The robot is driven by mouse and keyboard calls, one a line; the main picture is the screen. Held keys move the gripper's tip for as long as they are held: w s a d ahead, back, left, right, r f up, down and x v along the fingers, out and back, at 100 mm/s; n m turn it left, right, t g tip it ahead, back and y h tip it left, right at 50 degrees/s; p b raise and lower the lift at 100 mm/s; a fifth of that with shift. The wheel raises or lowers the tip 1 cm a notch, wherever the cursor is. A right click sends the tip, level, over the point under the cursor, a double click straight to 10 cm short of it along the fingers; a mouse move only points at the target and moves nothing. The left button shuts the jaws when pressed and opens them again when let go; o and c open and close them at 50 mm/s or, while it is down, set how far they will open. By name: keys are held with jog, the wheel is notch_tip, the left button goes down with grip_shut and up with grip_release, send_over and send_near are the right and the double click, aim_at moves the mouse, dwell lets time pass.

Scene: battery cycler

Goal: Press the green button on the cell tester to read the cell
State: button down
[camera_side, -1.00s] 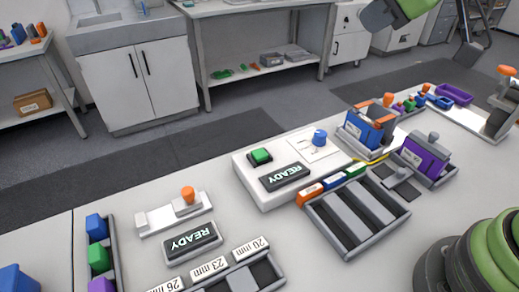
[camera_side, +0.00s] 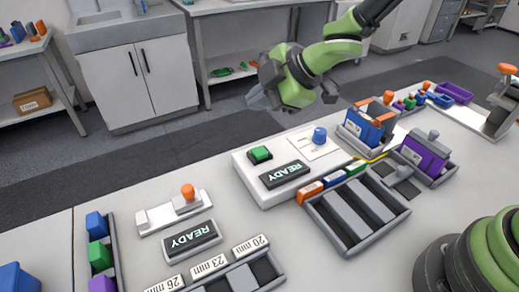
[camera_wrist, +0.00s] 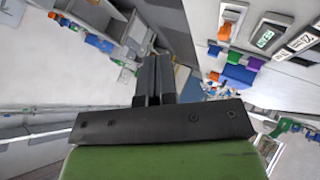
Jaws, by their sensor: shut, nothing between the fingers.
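The cell tester (camera_side: 245,176) is a white box on the bench, near the middle of the side view. Its green button (camera_side: 260,154) is on the top, at the left, and stands clear of anything. Its dark display (camera_side: 284,174) reads READY. A blue knob (camera_side: 319,135) stands on a printed panel to the right of the button. My gripper (camera_side: 256,99) is in the air and appears above the button in the side view, apart from the tester. In the wrist view my gripper (camera_wrist: 153,62) is shut and empty. I cannot make out the green button in the wrist view.
A gauge with an orange knob (camera_side: 188,191) and a second READY display (camera_side: 192,239) stand at the front left. Battery trays (camera_side: 350,250) lie right of the tester, with blue (camera_side: 364,131) and purple (camera_side: 428,157) holders behind.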

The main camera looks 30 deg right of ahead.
aim_at(260, 153)
jog(key=shift+f, duration=4.4)
jog(key=shift+f, duration=0.4)
jog(key=shift+f, duration=0.5)
jog(key=shift+r, duration=0.95)
jog(key=shift+r, duration=2.5)
